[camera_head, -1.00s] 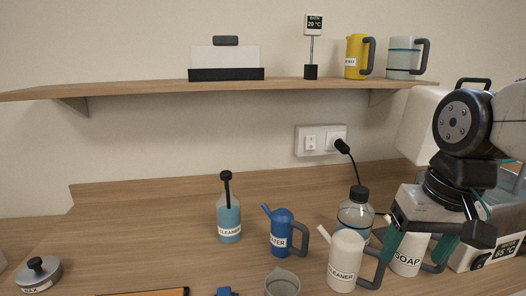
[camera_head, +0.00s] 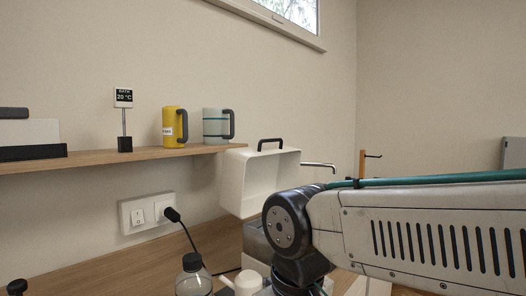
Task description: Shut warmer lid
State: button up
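The warmer's white lid (camera_head: 234,183) stands raised, tilted up at the end of the wooden shelf, with its hollow inside facing me. A dark handle (camera_head: 270,144) sits on its top edge. Part of the grey warmer body (camera_head: 256,240) shows below the lid. My arm crosses in front and hides most of the body. My wrist is at the lower middle, in front of the warmer. My gripper's fingers are below the picture edge and out of sight.
A clear bottle with a dark cap (camera_head: 193,263) and a white spouted jug top (camera_head: 246,281) stand left of my wrist. The shelf (camera_head: 100,160) holds a yellow jug (camera_head: 174,127), a pale mug (camera_head: 213,125) and a thermometer stand (camera_head: 124,125). A plugged-in cable (camera_head: 186,230) hangs from the socket.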

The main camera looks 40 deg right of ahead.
aim_at(250, 175)
jog(key=k, duration=0.5)
jog(key=z, duration=1.65)
jog(key=i, duration=1.2)
jog(key=u, duration=2.45)
